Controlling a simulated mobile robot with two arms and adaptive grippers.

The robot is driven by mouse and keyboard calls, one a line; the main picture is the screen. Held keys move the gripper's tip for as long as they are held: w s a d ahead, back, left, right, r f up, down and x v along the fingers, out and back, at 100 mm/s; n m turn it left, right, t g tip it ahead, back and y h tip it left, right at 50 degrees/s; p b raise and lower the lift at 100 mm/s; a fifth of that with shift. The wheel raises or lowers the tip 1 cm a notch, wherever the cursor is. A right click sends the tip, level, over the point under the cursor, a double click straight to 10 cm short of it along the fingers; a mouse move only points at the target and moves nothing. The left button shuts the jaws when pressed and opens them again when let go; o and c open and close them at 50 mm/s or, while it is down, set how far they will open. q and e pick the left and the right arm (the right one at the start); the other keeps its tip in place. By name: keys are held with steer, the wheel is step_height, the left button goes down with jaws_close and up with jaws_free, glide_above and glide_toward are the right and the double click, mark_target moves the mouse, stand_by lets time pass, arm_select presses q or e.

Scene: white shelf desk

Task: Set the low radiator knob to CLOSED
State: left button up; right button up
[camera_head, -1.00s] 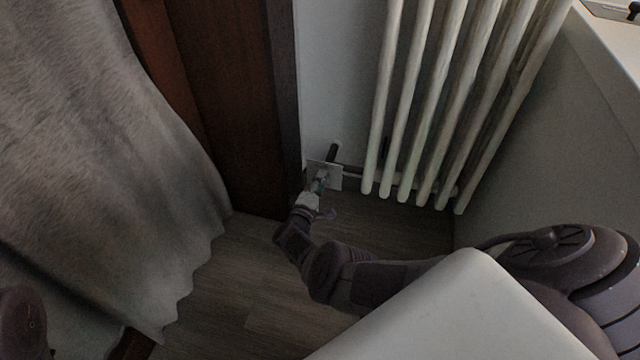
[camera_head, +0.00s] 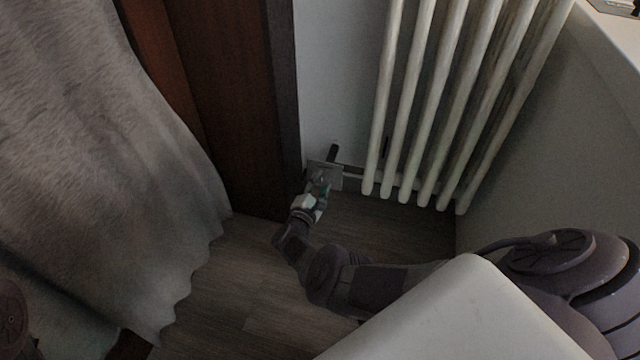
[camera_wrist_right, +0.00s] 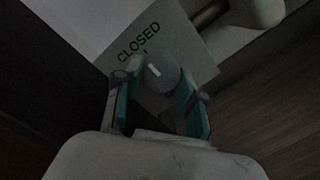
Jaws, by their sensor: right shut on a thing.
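The radiator knob (camera_wrist_right: 162,72) is a small round grey dial with a white pointer line, seen in the right wrist view. The line points up and to the left, towards the word CLOSED on the grey label plate (camera_wrist_right: 195,48). The plate also shows low on the wall in the head view (camera_head: 333,172). My right gripper (camera_wrist_right: 157,92) has its two teal-lined fingers on either side of the knob and is shut on it. A second word below the knob is mostly hidden. In the head view the right gripper (camera_head: 318,186) covers the knob.
A white ribbed radiator (camera_head: 430,110) stands right of the plate, with a pipe at its foot. A dark wooden frame (camera_head: 285,100) is close on the left, and a grey curtain (camera_head: 90,150) hangs further left. The wooden floor (camera_head: 260,275) below is clear.

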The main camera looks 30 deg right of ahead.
stand_by(0.4)
steer(key=o, duration=1.1)
steer(key=shift+o, duration=0.2)
